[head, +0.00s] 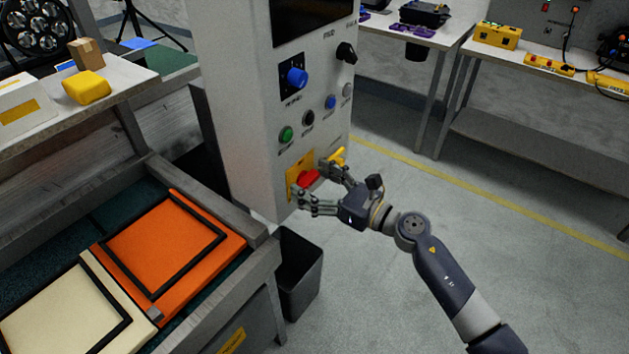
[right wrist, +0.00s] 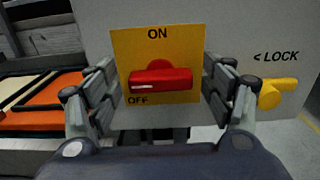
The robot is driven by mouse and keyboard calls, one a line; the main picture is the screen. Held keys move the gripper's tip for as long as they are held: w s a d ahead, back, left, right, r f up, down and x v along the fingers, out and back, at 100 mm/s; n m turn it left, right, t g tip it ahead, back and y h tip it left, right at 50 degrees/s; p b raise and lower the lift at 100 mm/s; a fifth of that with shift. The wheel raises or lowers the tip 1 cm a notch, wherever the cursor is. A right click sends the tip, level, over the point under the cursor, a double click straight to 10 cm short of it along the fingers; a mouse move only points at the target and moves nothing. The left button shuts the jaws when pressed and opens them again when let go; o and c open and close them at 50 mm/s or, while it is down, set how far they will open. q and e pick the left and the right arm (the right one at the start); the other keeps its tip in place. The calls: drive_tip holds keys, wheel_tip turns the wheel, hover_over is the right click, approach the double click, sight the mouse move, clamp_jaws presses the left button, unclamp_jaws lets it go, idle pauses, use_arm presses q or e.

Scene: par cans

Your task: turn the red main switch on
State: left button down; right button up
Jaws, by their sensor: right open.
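The red main switch (head: 307,178) sits on a yellow plate (head: 292,170) low on the front of the grey control cabinet (head: 235,120). In the right wrist view the red handle (right wrist: 160,80) lies nearly level, between the ON mark above and the OFF mark below at left. My right gripper (head: 318,187) is open in front of the plate. In the right wrist view its fingers (right wrist: 160,92) stand on either side of the plate, with the handle between them; I cannot tell whether they touch anything. My left gripper is not in view.
A yellow lock lever (right wrist: 278,92) sticks out right of the plate, close to my right fingers. Buttons and knobs, including a green button (head: 286,134), are above. A dark bin (head: 299,275) stands below. The conveyor (head: 262,232) is at left; open floor lies right.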

drive_tip(key=c, duration=1.1)
drive_tip(key=shift+o, duration=0.2)
drive_tip(key=shift+m, duration=0.3)
drive_tip(key=m+p, duration=0.1)
drive_tip(key=m, duration=0.2)
drive_tip(key=shift+w+d+r+m+p, duration=0.1)
drive_tip(key=shift+m+p, duration=0.2)
drive_tip(key=shift+p, duration=0.1)
drive_tip(key=m+p, duration=0.2)
drive_tip(key=m, duration=0.3)
drive_tip(key=m+p, duration=0.2)
drive_tip(key=m, duration=0.3)
drive_tip(key=shift+w+d, duration=0.1)
drive_tip(key=shift+f+m+p, duration=0.15)
drive_tip(key=shift+m+p, duration=0.2)
drive_tip(key=shift+m, duration=0.55)
drive_tip(key=shift+f+m+p, duration=0.15)
drive_tip(key=shift+m+p, duration=0.2)
drive_tip(key=shift+m, duration=0.55)
